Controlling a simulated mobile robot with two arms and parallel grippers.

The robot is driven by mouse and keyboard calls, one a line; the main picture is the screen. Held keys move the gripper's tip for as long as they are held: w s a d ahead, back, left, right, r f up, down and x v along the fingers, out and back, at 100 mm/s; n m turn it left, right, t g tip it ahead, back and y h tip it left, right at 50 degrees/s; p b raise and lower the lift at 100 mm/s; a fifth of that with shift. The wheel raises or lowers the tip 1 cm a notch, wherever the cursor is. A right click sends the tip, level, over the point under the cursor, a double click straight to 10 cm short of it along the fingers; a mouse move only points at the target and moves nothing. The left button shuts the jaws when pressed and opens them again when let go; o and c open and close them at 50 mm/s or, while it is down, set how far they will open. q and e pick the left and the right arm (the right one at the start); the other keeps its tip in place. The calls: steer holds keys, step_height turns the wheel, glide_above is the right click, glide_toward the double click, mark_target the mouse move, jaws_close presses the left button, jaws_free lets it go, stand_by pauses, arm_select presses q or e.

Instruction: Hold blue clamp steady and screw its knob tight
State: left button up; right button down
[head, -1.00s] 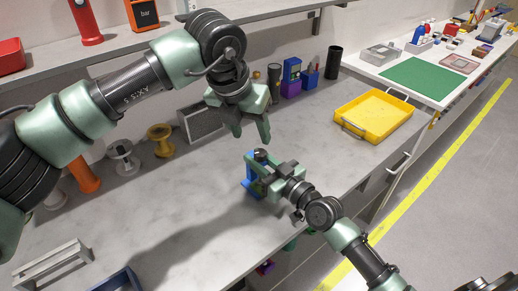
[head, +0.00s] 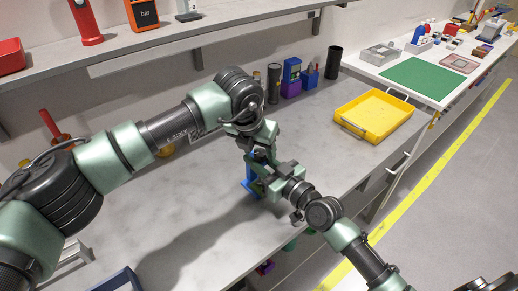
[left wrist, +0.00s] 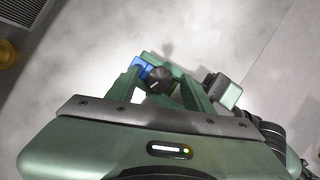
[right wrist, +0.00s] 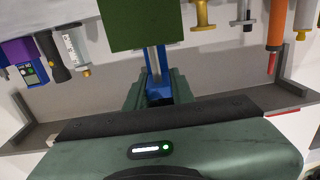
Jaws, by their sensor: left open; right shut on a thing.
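The blue clamp (head: 249,187) stands near the front edge of the grey bench. My right gripper (head: 260,177) is shut on it from the right; the blue body also shows between its fingers in the right wrist view (right wrist: 158,88). The clamp's black knob (left wrist: 160,82) lies between the fingers of my left gripper (left wrist: 164,92) in the left wrist view. My left gripper is open and points down over the clamp in the head view (head: 262,148). There the knob is mostly hidden by the left gripper, and I cannot tell if the fingers touch it.
A yellow tray (head: 374,117) lies on the bench to the right. Blue and purple holders (head: 291,78) and a black cylinder (head: 334,62) stand at the back. A dark green block (right wrist: 140,22) shows beside the clamp in the right wrist view. Bench between clamp and tray is clear.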

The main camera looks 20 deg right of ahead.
arm_select(q)
jaws_close()
steer(key=shift+m+h, duration=0.3)
steer(key=shift+m, duration=0.5)
jaws_free()
steer(key=shift+a+r, duration=0.1)
steer(key=shift+r, duration=0.05)
steer(key=v, duration=1.1)
steer(key=shift+r, duration=0.4)
steer(key=shift+w+a, duration=0.1)
steer(key=shift+w, duration=0.05)
